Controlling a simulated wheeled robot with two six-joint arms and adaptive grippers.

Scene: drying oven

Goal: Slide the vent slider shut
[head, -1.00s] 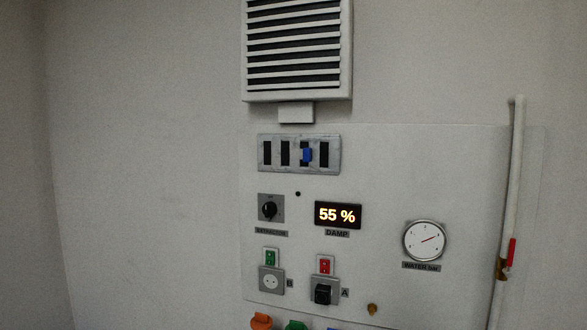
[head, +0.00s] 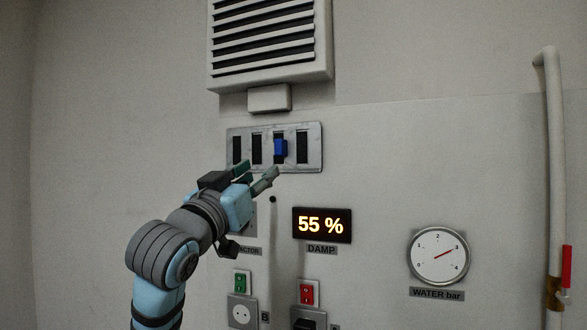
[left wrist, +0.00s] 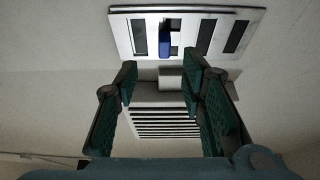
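The vent slider is a grey plate (head: 311,151) with several dark upright slots and a blue knob (head: 280,148) in one of them. In the left wrist view the plate (left wrist: 120,28) is at the top, with the blue knob (left wrist: 164,42) covering part of a slot while the other slots look open. My left gripper (head: 258,172) is just below the plate, its fingers apart and empty. In the left wrist view the open fingers (left wrist: 163,82) point toward the plate, with the knob between and beyond them, apart from both. My right gripper is not in view.
A louvred vent (head: 268,45) is above the plate, with a small box (head: 269,98) under it. Below are a damp display (head: 321,225), a water gauge (head: 437,257), switches and a socket (head: 241,311). A pipe with a red handle (head: 567,265) runs at the right.

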